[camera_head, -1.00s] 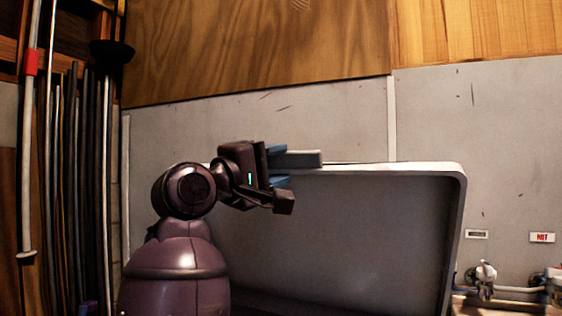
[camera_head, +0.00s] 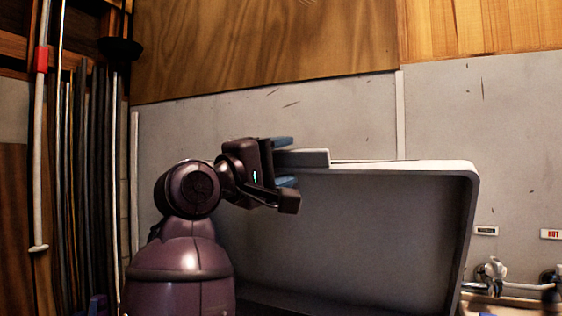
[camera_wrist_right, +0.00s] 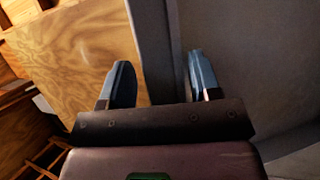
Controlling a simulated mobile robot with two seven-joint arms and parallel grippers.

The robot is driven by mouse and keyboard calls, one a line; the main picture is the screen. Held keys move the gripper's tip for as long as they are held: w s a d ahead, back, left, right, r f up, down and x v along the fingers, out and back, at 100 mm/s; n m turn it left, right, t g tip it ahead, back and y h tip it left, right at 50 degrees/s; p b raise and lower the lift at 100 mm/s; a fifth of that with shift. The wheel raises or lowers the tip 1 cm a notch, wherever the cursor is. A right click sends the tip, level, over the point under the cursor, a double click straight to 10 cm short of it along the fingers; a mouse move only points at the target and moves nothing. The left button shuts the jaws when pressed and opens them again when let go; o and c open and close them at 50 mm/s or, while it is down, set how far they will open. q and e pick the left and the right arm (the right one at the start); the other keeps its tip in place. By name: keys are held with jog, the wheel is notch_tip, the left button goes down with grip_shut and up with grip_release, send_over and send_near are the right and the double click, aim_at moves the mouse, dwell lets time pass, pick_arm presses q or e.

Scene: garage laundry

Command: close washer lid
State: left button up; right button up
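The washer lid (camera_head: 345,235) stands raised in the head view, a wide grey panel with a pale rim along its top and right side. My right gripper (camera_head: 286,163) is at the lid's top edge, left of its middle. Its two blue fingers are apart, one above and one below a grey edge piece. In the right wrist view the right gripper (camera_wrist_right: 161,82) shows spread fingers with the grey lid edge (camera_wrist_right: 153,45) between them. A gap shows beside at least the left finger. The washer's body is mostly hidden below. My left gripper is not in view.
A grey wall with wood panelling (camera_head: 270,45) stands close behind the lid. Taps and pipes (camera_head: 492,275) are at the lower right. Several poles and rods (camera_head: 88,170) lean at the left.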

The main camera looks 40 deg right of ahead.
jog(key=v, duration=1)
jog(key=shift+a, duration=0.4)
jog(key=shift+f, duration=0.1)
